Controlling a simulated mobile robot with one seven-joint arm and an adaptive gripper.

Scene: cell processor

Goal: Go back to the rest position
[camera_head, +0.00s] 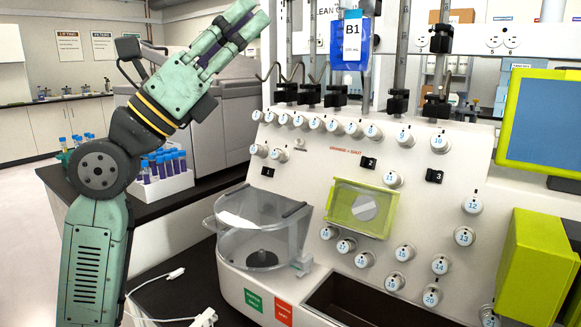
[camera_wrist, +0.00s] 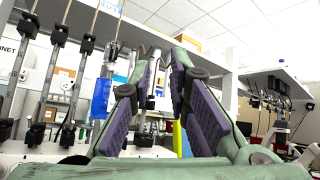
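My gripper (camera_head: 236,32) is raised at the upper left of the head view, to the left of the cell processor (camera_head: 335,155) and above its panel level. In the wrist view my gripper (camera_wrist: 158,65) points upward, its purple-padded fingers apart with nothing held between them. The cell processor has a white sloped panel with numbered round knobs, a clear bowl (camera_head: 262,225) and a green-framed window (camera_head: 362,208). A blue bag labelled B1 (camera_head: 350,42) hangs from a pole above the panel. A blue bag (camera_wrist: 101,98) also shows beyond the left finger in the wrist view.
A rack of blue-capped tubes (camera_head: 162,178) stands on the dark bench behind my arm. A white cable (camera_head: 160,290) lies at the front. A lime-framed screen (camera_head: 541,118) and a lime box (camera_head: 533,265) are at the right. Open floor lies at the left.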

